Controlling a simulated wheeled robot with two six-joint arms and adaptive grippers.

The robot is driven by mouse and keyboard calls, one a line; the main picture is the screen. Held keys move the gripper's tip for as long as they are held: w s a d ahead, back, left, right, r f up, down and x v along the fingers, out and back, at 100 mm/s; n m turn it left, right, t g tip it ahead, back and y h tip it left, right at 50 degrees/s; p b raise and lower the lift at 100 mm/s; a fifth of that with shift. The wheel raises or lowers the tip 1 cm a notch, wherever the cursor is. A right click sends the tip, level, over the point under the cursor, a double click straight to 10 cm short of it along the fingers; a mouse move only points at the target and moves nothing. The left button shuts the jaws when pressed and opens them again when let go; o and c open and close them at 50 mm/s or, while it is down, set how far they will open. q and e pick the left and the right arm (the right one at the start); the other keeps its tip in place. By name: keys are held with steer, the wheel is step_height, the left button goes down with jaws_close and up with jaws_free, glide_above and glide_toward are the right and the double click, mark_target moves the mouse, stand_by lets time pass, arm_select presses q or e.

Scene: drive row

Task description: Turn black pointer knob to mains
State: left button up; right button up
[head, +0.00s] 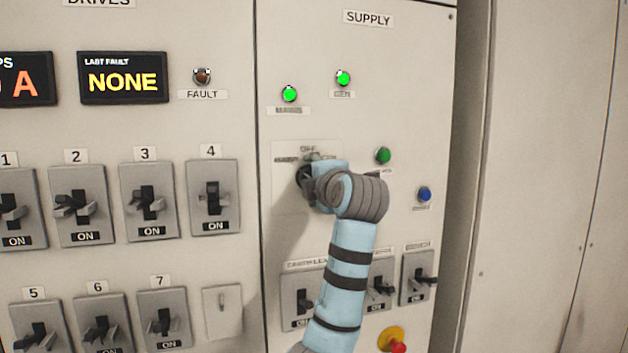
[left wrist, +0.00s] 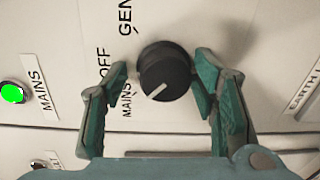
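The black pointer knob (left wrist: 165,75) sits on the supply panel; the left wrist view shows it with its white pointer line towards the lower left, roughly at the MAINS label (left wrist: 126,98). The OFF label (left wrist: 103,62) and GEN label (left wrist: 125,18) are beside it. My left gripper (left wrist: 160,80) is open with its fingers on either side of the knob. A gap shows at the left finger; the right finger is very close, and I cannot tell if it touches. In the head view my left gripper (head: 311,180) covers most of the knob. My right gripper is not in view.
Lit green lamps (head: 289,94) and (head: 343,78) are above the knob. A green button (head: 383,155) and blue button (head: 424,194) are to the right. Small switches (head: 418,277) and a red-and-yellow button (head: 393,340) are below. Numbered drive switches (head: 213,197) fill the left panel.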

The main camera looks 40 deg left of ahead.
arm_select(q)
steer(key=shift+w+f, duration=0.15)
steer(key=v, duration=1.2)
